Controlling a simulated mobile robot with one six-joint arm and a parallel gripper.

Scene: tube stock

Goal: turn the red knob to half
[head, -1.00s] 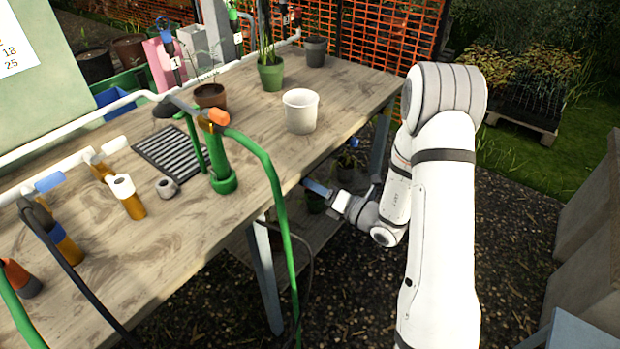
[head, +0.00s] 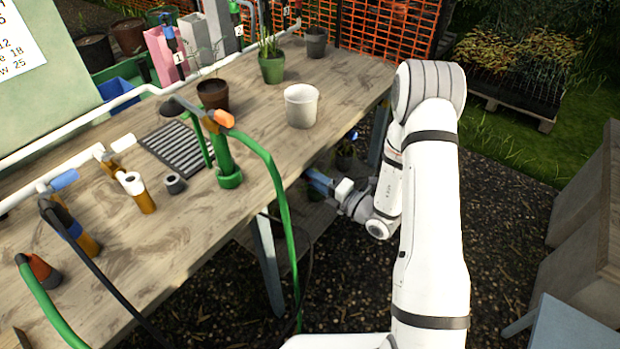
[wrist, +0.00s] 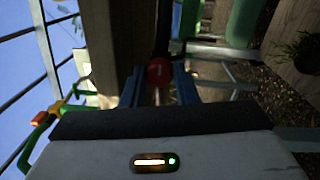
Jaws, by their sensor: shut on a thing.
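The red knob (wrist: 159,71) shows in the wrist view as a round red face with a small pale mark. It sits between the two blue fingers of my gripper (wrist: 158,80), which is shut on it. In the head view my gripper (head: 319,182) reaches in under the right edge of the workbench, its blue fingers partly hidden by the bench. The knob is hidden in the head view. I cannot read its angle clearly.
The wooden workbench (head: 185,245) holds a white pot (head: 301,107), plant pots and several hose fittings. A green hose (head: 285,215) hangs over its front edge near my gripper. A table leg (head: 267,270) stands left of my arm. Gravel ground is open on the right.

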